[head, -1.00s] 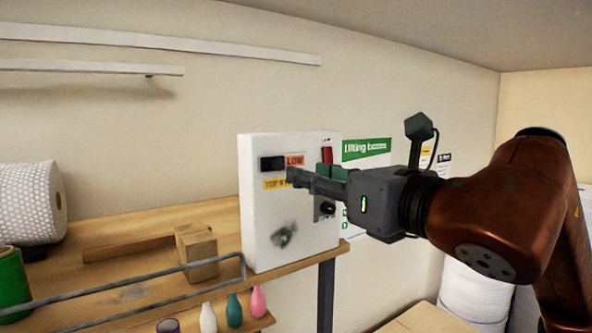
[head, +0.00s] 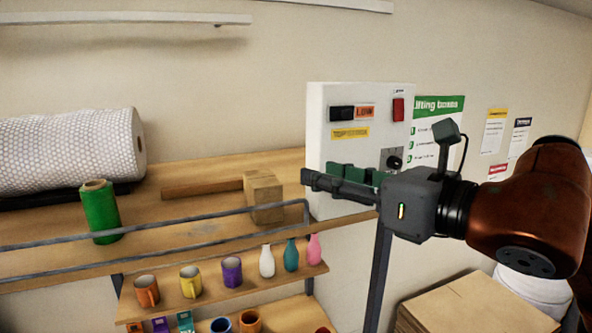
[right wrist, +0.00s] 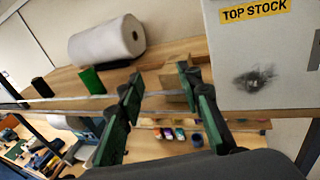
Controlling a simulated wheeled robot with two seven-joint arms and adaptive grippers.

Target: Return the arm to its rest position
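My right arm comes in from the right in the head view. Its gripper (head: 345,183) is in front of the lower part of a white control box (head: 325,125), pointing left. In the right wrist view the gripper (right wrist: 160,95) has its two green-padded fingers apart with nothing between them. The box carries a dark display, a "LOW" label, a red switch (head: 398,109), a yellow "TOP STOCK" label (head: 350,133) and a black knob (head: 394,162). My left gripper is not in view.
A wooden shelf (head: 200,175) with a grey rail holds a bubble-wrap roll (head: 70,145), a green roll (head: 101,210) and a small carton (head: 263,190). Mugs and small vases stand on a lower shelf (head: 215,282). Flat cardboard (head: 470,305) is stacked at lower right.

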